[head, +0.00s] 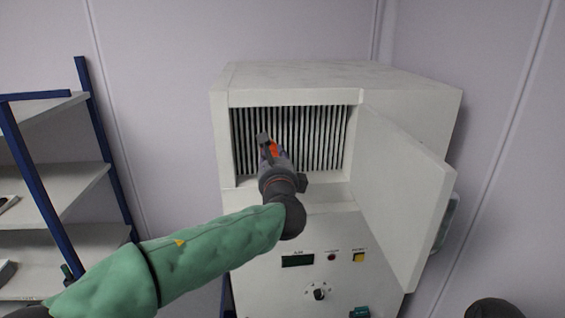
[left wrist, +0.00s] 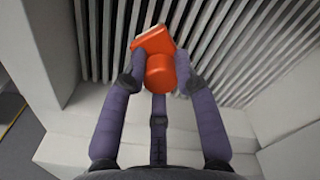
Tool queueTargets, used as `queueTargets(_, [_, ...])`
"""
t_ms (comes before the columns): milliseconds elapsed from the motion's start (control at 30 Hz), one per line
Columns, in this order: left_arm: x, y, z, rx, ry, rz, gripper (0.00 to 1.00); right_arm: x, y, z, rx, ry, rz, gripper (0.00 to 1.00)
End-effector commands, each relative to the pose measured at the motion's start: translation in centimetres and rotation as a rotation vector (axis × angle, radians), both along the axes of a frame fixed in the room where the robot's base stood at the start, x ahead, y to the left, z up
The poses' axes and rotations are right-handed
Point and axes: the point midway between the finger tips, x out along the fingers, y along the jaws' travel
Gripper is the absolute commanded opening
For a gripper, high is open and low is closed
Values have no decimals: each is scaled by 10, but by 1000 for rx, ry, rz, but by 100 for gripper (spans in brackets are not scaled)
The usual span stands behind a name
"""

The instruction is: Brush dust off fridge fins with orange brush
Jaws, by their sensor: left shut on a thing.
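My left gripper (head: 270,152) is inside the open compartment of the white cabinet (head: 232,150), in front of the fins. It is shut on the orange brush (head: 274,148). In the left wrist view, the fingers (left wrist: 158,85) hold the brush (left wrist: 158,42) by its rounded handle, and its flat head points toward the fins (left wrist: 215,40). The vertical metal fins (head: 320,135) fill the back of the compartment. No dust can be made out.
The cabinet door (head: 400,190) is open and swung out to the right. The panel below has a display (head: 297,261), buttons and a knob (head: 319,293). A blue-framed shelf (head: 70,190) stands at the left. Free room lies beside the gripper within the compartment.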

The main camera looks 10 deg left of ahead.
Motion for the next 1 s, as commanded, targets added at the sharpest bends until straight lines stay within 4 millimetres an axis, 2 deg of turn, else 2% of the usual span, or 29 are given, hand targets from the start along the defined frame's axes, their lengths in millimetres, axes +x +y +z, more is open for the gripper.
queueTargets(100, [-1, 8, 0, -2, -2, 6, 4, 0, 0, -5, 0, 0, 0, 100])
queueTargets(467, [-4, 8, 1, -2, -2, 4, 4, 0, 0, -5, 0, 0, 0, 100])
queueTargets(1000, [-48, -6, 0, -1, -3, 1, 4, 0, 0, -19, 0, 0, 0, 100])
